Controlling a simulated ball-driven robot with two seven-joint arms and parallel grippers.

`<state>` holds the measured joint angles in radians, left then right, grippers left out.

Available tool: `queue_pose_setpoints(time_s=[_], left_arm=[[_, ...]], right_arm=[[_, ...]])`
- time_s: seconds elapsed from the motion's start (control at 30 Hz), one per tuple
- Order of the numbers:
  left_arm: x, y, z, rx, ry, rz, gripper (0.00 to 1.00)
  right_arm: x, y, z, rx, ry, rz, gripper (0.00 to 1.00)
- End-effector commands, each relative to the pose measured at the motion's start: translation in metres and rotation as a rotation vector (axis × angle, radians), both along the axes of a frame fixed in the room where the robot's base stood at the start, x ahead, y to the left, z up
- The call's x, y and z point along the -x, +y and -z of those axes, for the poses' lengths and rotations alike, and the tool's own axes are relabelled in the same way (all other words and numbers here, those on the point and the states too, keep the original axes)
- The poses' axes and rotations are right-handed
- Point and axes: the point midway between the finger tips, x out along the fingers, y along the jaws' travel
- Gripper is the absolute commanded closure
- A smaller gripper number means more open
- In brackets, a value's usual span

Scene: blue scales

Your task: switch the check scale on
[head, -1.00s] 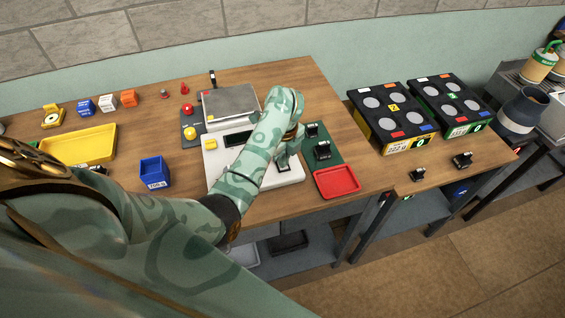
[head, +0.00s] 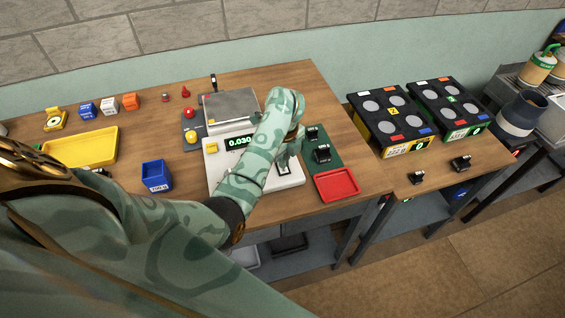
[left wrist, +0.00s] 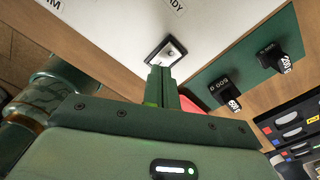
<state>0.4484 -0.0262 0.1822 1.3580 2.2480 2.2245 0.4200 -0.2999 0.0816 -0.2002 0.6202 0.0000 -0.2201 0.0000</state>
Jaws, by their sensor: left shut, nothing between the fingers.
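The check scale (head: 213,172), white with a grey weighing plate (head: 231,104), stands mid-table. Its display (head: 240,141) is lit green and reads about 0.030, partly beside my arm. A small black-framed switch (left wrist: 166,52) is on its front right corner, seen in the left wrist view and partly in the head view. My left gripper (head: 285,160) is over that corner, pointing down. In the left wrist view its shut, empty fingertips (left wrist: 160,72) are just beside the switch; I cannot tell whether they touch it. My right gripper is not in view.
A green mat with black weights (head: 322,153) and a red tray (head: 337,184) lies just right of the scale. A blue bin (head: 156,174) and a yellow tray (head: 88,148) are left. Two black racks (head: 391,117) stand on the right table.

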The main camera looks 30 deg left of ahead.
Motion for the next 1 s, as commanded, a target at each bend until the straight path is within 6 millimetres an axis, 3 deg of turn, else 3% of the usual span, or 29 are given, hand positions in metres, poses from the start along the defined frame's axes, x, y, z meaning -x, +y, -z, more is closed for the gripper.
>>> queue_pose_setpoints(time_s=[0.03,0.47,1.0], left_arm=[[0.0,0.0,-0.01,0.001,-0.001,-0.001,1.0],[0.0,-0.001,-0.049,0.001,-0.001,0.001,1.0],[0.0,0.0,-0.049,0.0,0.0,0.001,1.0]], right_arm=[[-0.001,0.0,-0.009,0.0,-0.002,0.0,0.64],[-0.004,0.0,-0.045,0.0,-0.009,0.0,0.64],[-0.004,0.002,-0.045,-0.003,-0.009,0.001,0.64]])
